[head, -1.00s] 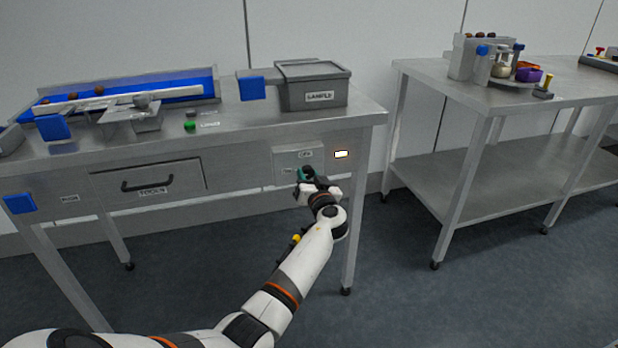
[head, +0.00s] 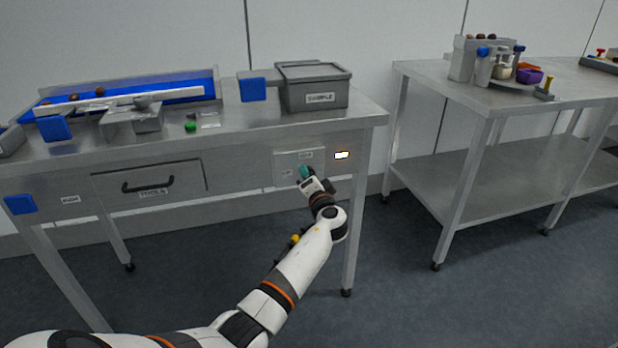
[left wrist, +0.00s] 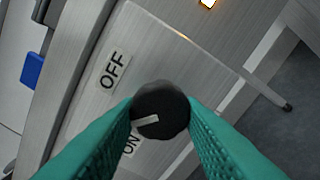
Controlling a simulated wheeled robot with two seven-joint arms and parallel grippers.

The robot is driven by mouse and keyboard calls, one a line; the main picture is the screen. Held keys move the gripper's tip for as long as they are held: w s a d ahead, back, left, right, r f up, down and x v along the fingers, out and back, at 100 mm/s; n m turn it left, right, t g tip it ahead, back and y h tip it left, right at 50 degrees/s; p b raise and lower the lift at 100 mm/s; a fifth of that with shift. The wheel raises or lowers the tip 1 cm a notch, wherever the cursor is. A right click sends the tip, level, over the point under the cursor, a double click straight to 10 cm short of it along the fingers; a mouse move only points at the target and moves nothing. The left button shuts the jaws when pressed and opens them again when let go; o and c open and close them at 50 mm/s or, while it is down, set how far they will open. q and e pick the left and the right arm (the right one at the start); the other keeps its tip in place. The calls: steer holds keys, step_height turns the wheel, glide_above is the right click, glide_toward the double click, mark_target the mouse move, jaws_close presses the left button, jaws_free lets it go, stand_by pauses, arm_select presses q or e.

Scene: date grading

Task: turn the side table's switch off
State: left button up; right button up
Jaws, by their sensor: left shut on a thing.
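The side table's switch is a round black knob (left wrist: 160,110) with a pale pointer line, on a grey plate (head: 286,161) on the table's front. In the left wrist view the OFF label (left wrist: 113,70) is above left of the knob and the ON label (left wrist: 130,144) below left. The pointer aims left and slightly down, nearer ON than OFF. My left gripper (left wrist: 160,122) has its teal fingers shut on the knob's sides. In the head view the left gripper (head: 305,174) is at the plate and hides the knob. My right gripper is not in view.
A lamp (head: 342,155) glows right of the plate. The steel table (head: 245,124) bears a grey box (head: 312,92) and a blue sorting bed (head: 180,85). A drawer (head: 148,182) is left of the plate. Another table (head: 440,88) stands right; the floor between is clear.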

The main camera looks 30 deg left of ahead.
arm_select(q)
steer(key=shift+m+p, duration=2.05)
steer(key=shift+m, duration=2.95)
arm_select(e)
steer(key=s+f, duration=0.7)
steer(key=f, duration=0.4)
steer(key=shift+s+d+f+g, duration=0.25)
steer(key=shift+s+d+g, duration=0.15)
arm_select(q)
steer(key=o, duration=1)
steer(key=shift+r, duration=0.1)
